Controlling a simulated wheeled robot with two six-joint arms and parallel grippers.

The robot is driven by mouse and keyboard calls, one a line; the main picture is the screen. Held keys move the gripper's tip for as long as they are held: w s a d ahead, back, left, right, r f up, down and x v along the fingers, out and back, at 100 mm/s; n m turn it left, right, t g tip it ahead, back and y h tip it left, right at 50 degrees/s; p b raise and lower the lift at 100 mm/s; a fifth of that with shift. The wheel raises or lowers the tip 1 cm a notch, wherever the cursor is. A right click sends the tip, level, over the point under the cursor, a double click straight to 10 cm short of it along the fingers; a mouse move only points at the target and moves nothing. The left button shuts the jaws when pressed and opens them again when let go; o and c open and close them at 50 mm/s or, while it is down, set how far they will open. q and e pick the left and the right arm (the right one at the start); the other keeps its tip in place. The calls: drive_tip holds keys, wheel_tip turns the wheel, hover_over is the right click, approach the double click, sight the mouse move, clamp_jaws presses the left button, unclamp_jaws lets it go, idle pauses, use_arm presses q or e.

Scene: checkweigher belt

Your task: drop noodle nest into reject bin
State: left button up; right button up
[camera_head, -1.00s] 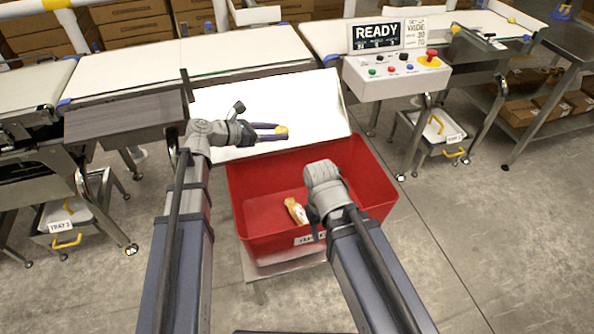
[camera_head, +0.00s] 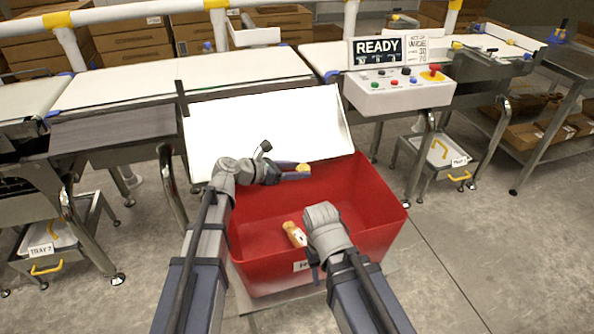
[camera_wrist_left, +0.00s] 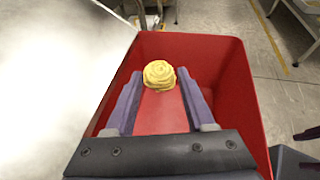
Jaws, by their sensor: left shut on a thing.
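The noodle nest (camera_wrist_left: 159,74) is a small yellow coil held between the fingertips of my left gripper (camera_head: 301,170). In the head view the nest (camera_head: 304,167) shows at the fingertips, above the back left part of the red reject bin (camera_head: 375,205). In the left wrist view the red bin (camera_wrist_left: 222,75) spreads below and around the nest. My left gripper is shut on the nest. My right arm reaches over the bin's front right, and its gripper's fingers are hidden or too unclear to read.
An orange-tan item with a white label (camera_head: 294,233) lies inside the bin. A white sloped chute (camera_head: 230,125) rises behind the bin. The control box (camera_head: 398,92) and a READY display (camera_head: 377,50) stand at the back right. Belts (camera_head: 120,85) run behind.

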use_arm(q)
wheel_tip(320, 180, down, 5)
drive_tip(key=b, duration=0.4)
drive_tip(key=o, duration=1.4)
drive_tip(key=p+v, duration=0.2)
drive_tip(key=v, duration=0.5)
drive_tip(key=shift+s+a+r, duration=0.15)
drive_tip(key=shift+s+a, duration=0.1)
drive_tip(key=shift+a, duration=0.05)
drive_tip(key=shift+w, duration=0.1)
